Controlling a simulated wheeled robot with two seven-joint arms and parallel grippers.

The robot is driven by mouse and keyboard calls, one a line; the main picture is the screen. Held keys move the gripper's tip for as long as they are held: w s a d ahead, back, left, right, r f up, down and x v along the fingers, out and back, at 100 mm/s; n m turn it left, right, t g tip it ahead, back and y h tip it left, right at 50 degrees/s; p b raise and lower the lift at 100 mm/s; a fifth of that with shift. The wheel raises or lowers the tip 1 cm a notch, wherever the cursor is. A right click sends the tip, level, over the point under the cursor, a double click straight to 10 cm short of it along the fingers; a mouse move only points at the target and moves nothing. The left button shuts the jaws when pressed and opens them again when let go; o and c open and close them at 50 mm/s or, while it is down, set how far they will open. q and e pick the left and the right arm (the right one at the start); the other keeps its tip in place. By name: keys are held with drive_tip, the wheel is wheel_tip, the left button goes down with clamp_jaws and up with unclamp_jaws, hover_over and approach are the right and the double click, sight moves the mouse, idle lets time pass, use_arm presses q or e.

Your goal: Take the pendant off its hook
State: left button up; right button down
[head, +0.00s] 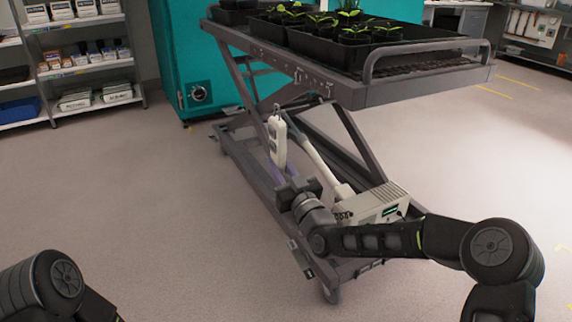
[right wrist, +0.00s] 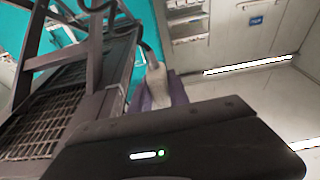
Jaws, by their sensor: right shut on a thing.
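The pendant (head: 277,141) is a slim white handset, upright beside the grey lift cart. A small dark loop shows at its top, close to the cart's frame; the hook is too small to make out, so I cannot tell if the loop is on it. My right gripper (head: 287,172) reaches it from below, with its purple fingers shut on the pendant's lower end. In the right wrist view the pendant (right wrist: 159,86) stands between the two purple fingers, and a dark cable runs up from it. My left gripper is out of view; only part of my left arm shows.
The cart's top (head: 420,88) carries black trays (head: 347,50) of seedlings above and right of the pendant. A pale box (head: 378,204) sits on the cart's lower frame near my right arm. A teal cabinet (head: 184,60) stands behind. The floor to the left is clear.

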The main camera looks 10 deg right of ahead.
drive_tip(key=s+a+f+b, duration=0.2)
drive_tip(key=a+b, duration=0.1)
drive_tip(key=a, duration=0.4)
drive_tip(key=shift+s, duration=0.35)
